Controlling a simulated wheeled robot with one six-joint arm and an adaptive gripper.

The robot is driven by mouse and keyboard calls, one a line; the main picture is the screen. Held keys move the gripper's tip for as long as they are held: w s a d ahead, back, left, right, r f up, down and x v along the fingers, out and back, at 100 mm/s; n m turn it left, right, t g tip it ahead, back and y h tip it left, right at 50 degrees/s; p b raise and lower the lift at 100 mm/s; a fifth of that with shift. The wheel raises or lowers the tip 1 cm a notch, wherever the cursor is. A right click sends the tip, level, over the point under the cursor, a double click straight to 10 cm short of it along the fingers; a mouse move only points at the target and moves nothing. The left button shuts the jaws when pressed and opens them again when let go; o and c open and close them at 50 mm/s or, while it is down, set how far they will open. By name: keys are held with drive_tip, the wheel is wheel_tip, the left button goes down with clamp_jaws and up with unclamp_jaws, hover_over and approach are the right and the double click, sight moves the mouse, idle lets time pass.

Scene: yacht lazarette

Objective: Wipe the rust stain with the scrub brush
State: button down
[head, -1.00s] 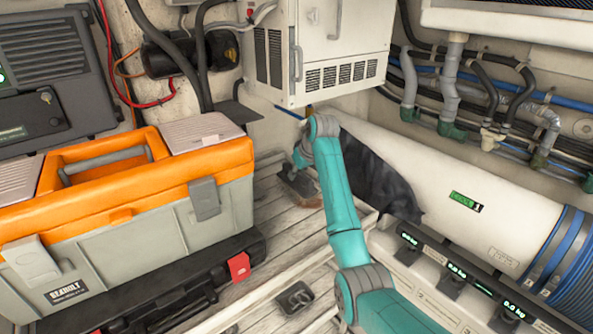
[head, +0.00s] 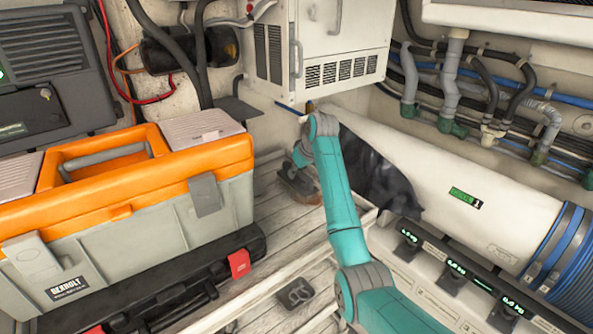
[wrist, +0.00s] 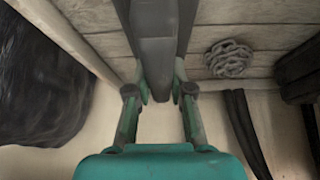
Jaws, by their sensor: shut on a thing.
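My gripper (wrist: 160,92) is shut on a long dark grey handle (wrist: 156,45) that runs up the middle of the wrist view, which I take to be the scrub brush. In the head view my gripper (head: 303,155) is low over the plank floor, between the toolbox and the white cylinder. A faint brown patch beside the block may be the rust stain, but I cannot tell clearly. The brush's underside is hidden.
An orange and grey toolbox (head: 125,215) on a black case (head: 175,295) stands left. A white cabinet (head: 335,45) hangs above my gripper. A white cylinder (head: 470,190) and dark cloth (head: 375,175) lie right. A grey coil (wrist: 229,59) lies on the planks.

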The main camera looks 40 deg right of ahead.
sight(305, 175)
drive_tip(key=shift+f, duration=0.5)
drive_tip(key=shift+s+d+r, duration=0.1)
drive_tip(key=shift+s, duration=1.9)
drive_tip(key=shift+s+f, duration=0.2)
drive_tip(key=shift+s, duration=1.95)
drive_tip(key=shift+s+d+r, duration=0.1)
drive_tip(key=shift+s+d, duration=0.05)
drive_tip(key=shift+s, duration=1.7)
drive_tip(key=shift+w+a+r, duration=0.1)
drive_tip(key=shift+w, duration=2)
drive_tip(key=shift+w+a, duration=0.1)
drive_tip(key=shift+w, duration=1.95)
